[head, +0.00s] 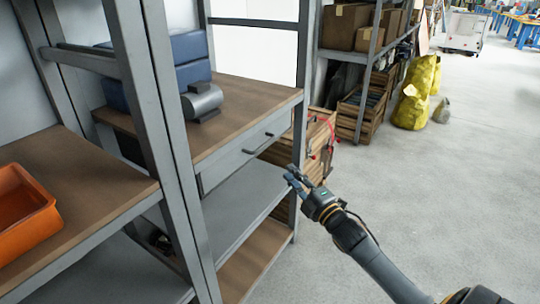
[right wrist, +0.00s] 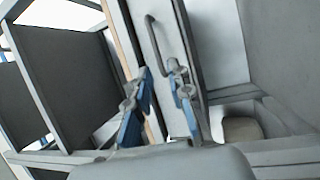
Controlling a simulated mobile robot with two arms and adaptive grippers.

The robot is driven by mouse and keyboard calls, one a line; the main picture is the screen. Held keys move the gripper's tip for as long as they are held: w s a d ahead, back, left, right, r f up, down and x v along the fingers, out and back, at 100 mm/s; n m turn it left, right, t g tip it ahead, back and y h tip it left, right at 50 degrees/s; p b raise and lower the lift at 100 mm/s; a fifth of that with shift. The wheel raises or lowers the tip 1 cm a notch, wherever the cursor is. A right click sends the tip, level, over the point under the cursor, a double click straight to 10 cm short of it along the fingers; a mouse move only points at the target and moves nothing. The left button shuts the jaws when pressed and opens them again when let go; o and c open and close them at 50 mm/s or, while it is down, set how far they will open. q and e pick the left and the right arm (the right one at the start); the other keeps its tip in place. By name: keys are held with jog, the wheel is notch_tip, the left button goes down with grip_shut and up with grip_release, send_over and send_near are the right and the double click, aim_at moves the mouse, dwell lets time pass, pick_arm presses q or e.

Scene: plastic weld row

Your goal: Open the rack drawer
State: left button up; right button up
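The rack drawer (head: 228,166) is a grey front under the brown wooden shelf top of the metal rack. It looks closed. Its dark bar handle (head: 258,144) is on the front, and the handle also shows in the right wrist view (right wrist: 156,45) beyond my fingers. My right gripper (head: 292,178) is in front of the drawer, to the right of and below the handle in the head view. In the right wrist view my right gripper (right wrist: 160,75) has its two blue-padded fingers apart, with nothing between them. It appears apart from the handle. My left gripper is out of view.
An orange bin (head: 25,215) sits on the left shelf. Wooden crates (head: 320,135) stand behind the rack's right end. Yellow bags (head: 415,95) lie farther back. The floor at right is clear.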

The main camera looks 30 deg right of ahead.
send_near(265, 145)
jog(key=w, duration=0.3)
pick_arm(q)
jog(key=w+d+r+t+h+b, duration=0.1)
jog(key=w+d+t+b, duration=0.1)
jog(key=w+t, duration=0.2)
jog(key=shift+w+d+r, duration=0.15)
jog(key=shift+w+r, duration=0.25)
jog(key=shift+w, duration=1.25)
pick_arm(e)
jog(key=shift+w+d+r, duration=0.1)
jog(key=shift+w+r, duration=0.1)
jog(key=shift+w, duration=1.05)
jog(key=shift+w+d+r, duration=0.15)
jog(key=shift+w+r, duration=0.05)
jog(key=shift+w, duration=1.05)
jog(key=shift+w+d+r, duration=0.1)
jog(key=shift+w+r, duration=0.1)
jog(key=shift+w, duration=1.1)
jog(key=shift+c, duration=0.4)
grip_shut()
